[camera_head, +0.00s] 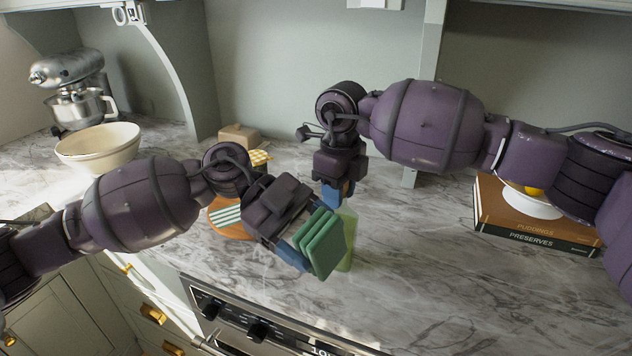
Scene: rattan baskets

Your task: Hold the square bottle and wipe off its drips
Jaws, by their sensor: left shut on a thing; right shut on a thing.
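The square bottle (347,238) is pale green and stands on the marble counter, partly hidden behind a green folded cloth or sponge (322,243). My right gripper (334,193) comes down from above and is shut on the top of the bottle. My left gripper (296,252) is shut on the green cloth and holds it against or just in front of the bottle's left side; I cannot tell whether they touch. The bottle's neck is hidden by my grippers. No drips can be made out.
A round wooden board (232,229) with a striped cloth (227,216) lies left of my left gripper. A cream bowl (98,148) and a stand mixer (72,88) stand at the far left. Books (535,222) with a white bowl (532,205) stand at the right. The front right counter is clear.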

